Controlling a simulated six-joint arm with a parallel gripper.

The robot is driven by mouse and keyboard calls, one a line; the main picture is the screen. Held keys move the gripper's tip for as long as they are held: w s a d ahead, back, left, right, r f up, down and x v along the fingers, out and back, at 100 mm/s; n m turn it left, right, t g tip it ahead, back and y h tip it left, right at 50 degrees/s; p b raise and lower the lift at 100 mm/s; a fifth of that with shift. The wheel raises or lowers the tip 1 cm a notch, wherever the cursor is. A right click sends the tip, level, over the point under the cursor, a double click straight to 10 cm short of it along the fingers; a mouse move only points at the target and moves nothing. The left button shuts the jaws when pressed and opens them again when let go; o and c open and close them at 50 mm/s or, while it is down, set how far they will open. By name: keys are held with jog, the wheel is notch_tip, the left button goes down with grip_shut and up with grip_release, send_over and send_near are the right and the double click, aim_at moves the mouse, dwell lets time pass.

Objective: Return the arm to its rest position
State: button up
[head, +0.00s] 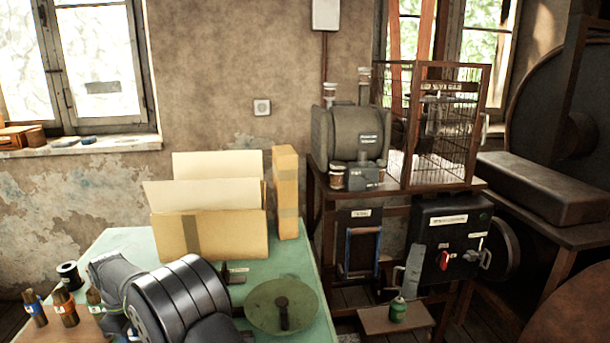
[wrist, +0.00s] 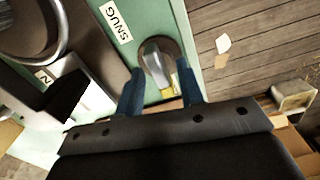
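My gripper (wrist: 160,88) shows only in the wrist view, with its two blue fingers standing apart. A pale metal knob or lever on a dark round base (wrist: 174,50) lies beyond and between the fingertips. I cannot tell whether the fingers touch it, but they are not closed on it. A white label reading SNUG (wrist: 115,22) is on the green surface beside it. In the head view my arm's links fill the lower left, and the gripper cannot be made out there. A green disc with a dark upright handle (head: 262,308) is at the right of those links.
The green table (head: 120,240) holds cardboard folders (head: 228,237), a tall box (head: 286,195) and small bottles (head: 65,307) at left. A wire cage (head: 447,125) and a dark tank (head: 340,135) stand on a bench behind. Wooden floor (wrist: 255,60) is beyond the table edge.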

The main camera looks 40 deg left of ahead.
jog(key=m, duration=0.4)
jog(key=shift+m, duration=2)
